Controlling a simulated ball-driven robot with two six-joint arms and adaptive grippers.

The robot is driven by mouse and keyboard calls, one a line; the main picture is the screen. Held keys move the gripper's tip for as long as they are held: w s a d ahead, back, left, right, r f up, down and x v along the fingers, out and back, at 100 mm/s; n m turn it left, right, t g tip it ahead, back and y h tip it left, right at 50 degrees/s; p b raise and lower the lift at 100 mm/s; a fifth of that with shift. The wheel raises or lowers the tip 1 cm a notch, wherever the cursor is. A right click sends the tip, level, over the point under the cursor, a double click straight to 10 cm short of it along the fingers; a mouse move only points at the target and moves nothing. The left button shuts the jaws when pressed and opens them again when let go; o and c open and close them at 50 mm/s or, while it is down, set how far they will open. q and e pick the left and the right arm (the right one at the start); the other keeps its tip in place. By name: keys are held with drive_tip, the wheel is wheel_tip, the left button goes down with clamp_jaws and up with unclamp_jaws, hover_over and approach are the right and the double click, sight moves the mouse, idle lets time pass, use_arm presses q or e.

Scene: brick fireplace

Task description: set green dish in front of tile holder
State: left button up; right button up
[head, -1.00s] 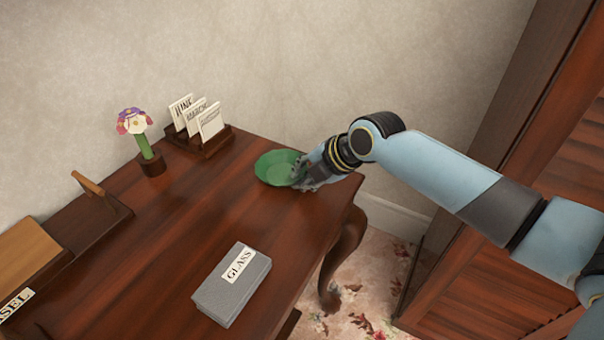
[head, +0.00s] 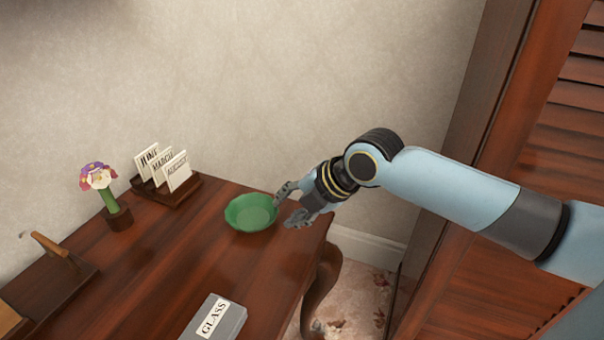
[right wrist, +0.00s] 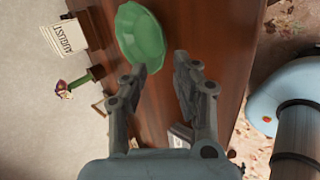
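The green dish (head: 251,212) sits upright on the wooden table, near its back right corner. It also shows in the right wrist view (right wrist: 140,36), just beyond the fingertips. The tile holder (head: 165,192) is a dark wooden rack at the back of the table, left of the dish, with cards reading JUNE, MARCH and AUGUST. My right gripper (head: 284,206) is open and empty, just right of the dish and apart from it. The right wrist view shows its two fingers (right wrist: 168,68) spread with a gap between them. My left gripper is not in view.
A flower in a small pot (head: 118,218) stands left of the tile holder. A grey box labelled GLASS (head: 216,318) lies near the front. A wooden tray with a handle (head: 52,290) is at the left. The table middle is clear.

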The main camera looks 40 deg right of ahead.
drive_tip(key=v, duration=0.5)
drive_tip(key=shift+r, duration=0.1)
idle(0.3)
